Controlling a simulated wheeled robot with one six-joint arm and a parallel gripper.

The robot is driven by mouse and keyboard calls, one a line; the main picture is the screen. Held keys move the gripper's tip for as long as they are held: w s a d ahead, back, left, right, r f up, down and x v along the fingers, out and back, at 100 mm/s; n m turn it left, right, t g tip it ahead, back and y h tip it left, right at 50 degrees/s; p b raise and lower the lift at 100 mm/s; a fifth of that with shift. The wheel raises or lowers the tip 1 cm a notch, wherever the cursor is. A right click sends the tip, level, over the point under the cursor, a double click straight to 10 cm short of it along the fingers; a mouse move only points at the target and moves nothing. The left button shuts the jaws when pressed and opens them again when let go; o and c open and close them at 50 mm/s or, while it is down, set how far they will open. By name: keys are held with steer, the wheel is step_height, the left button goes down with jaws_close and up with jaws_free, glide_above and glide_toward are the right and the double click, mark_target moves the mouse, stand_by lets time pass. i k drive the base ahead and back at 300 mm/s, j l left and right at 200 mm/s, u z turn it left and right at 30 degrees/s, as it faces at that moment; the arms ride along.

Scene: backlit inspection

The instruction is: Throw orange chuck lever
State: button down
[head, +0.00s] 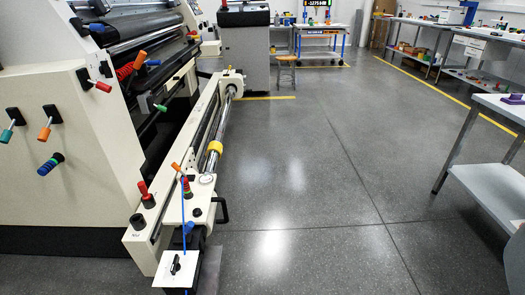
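Three orange-handled levers show on the cream machine. One small orange lever (177,168) leans up and left on the near end of the low roll stand, close to a shaft with a yellow collar (215,147); it looks like the chuck lever. A second orange lever (45,132) sits on a black plate on the machine's side panel. A third orange lever (140,60) is higher up by the rollers. Their exact settings cannot be told. My gripper is not in view.
A black handle (222,210) juts from the stand. A grey workbench (490,190) stands at the right. The floor (310,190) between is clear.

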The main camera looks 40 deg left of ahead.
mark_target(176, 166)
steer(key=i+l+z, duration=0.2)
steer(key=i+z, duration=0.45)
steer(key=i+u, duration=0.3)
steer(key=i, duration=0.15)
steer(key=i+l+u, duration=0.25)
steer(key=i, duration=0.15)
steer(key=i+j+u, duration=0.15)
steer(key=u, duration=0.25)
steer(key=i+u, duration=0.55)
steer(key=u, duration=0.25)
steer(key=i+u, duration=0.25)
steer(key=u, duration=0.15)
steer(key=i+j+u, duration=0.15)
steer(key=i+j, duration=0.15)
steer(key=i, duration=0.15)
steer(key=i+j+u, duration=0.15)
steer(key=i, duration=0.3)
steer(key=j, duration=0.1)
